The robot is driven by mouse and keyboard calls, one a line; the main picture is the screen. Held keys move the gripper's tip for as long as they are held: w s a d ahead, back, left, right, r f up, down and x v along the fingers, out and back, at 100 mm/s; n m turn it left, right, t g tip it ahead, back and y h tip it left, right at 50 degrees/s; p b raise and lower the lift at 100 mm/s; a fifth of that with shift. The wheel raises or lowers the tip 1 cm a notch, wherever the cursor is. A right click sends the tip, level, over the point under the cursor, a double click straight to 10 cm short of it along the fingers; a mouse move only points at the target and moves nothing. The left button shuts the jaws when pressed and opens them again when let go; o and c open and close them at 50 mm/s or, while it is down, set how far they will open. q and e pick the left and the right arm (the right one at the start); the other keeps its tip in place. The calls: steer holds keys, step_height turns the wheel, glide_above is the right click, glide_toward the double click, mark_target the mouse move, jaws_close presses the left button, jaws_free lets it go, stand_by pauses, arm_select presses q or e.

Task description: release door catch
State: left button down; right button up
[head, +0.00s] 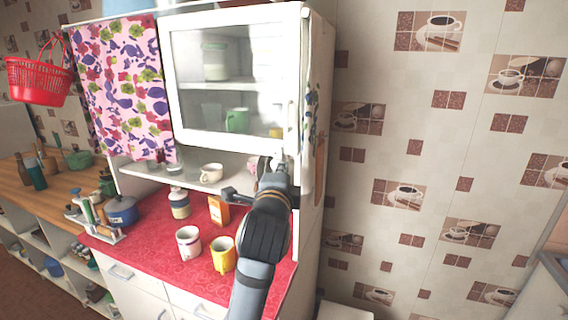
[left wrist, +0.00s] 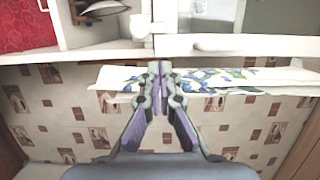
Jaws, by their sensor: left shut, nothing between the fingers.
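The white-framed glass door (head: 235,143) of the wall cabinet looks closed, with dishes visible behind its pane. A slim pale handle (head: 291,115) stands on the right side of its frame. My left gripper (head: 278,163) is at the door's lower right corner, its fingers pointing up. In the left wrist view the same gripper (left wrist: 158,66) has its fingertips together and empty, just short of a white frame edge (left wrist: 230,44). A small white piece (left wrist: 140,27) lies just beyond the tips; I cannot tell whether they touch. The catch is not clearly distinguishable. My right gripper is out of view.
Below the door, a red-covered counter (head: 150,238) holds a white mug (head: 189,243), a yellow mug (head: 222,254), an orange box (head: 219,209) and a jar (head: 179,203). A floral curtain (head: 122,88) hangs left of the door. The tiled wall is at the right.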

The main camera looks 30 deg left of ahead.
mark_target(287, 150)
arm_select(q)
steer(key=p+x, duration=0.2)
steer(key=x, duration=0.6)
steer(key=shift+w+a+p, duration=0.25)
steer(key=shift+a+p, duration=0.05)
steer(key=shift+w+a, duration=0.1)
steer(key=shift+w, duration=0.2)
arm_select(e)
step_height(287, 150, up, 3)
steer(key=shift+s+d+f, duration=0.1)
arm_select(q)
steer(key=shift+f, duration=0.1)
steer(key=shift+a, duration=0.2)
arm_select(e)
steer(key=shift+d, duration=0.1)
arm_select(q)
steer(key=shift+n, duration=0.3)
steer(key=shift+d+r, duration=0.15)
steer(key=shift+r, duration=0.05)
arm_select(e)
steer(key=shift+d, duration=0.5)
